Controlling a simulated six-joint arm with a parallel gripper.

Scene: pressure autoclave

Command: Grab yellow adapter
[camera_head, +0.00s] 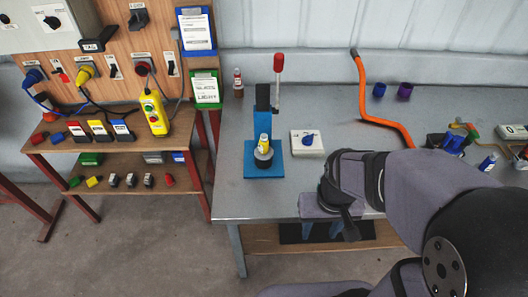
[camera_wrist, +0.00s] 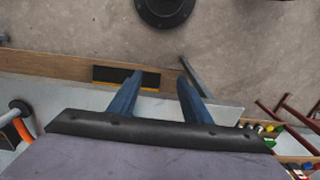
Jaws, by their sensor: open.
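A small yellow block (camera_head: 93,181), which looks like the yellow adapter, lies on the lower shelf of the wooden stand at the left in the head view. It sits between a green block (camera_head: 75,181) and a small grey-black piece (camera_head: 113,180). My gripper (camera_head: 322,235) is far to its right, by the front edge of the grey workbench, with its blue fingers pointing down. In the wrist view my gripper (camera_wrist: 160,77) has its fingers apart with nothing between them. Small coloured pieces show at that view's right edge, too small to tell apart.
The wooden stand's upper shelf (camera_head: 60,135) overhangs the lower one and holds a yellow pendant (camera_head: 155,112) and several cable-topped boxes. A red piece (camera_head: 168,180) lies at the lower shelf's right. The grey workbench (camera_head: 225,180) carries a blue press (camera_head: 265,172) and a white box (camera_head: 307,143).

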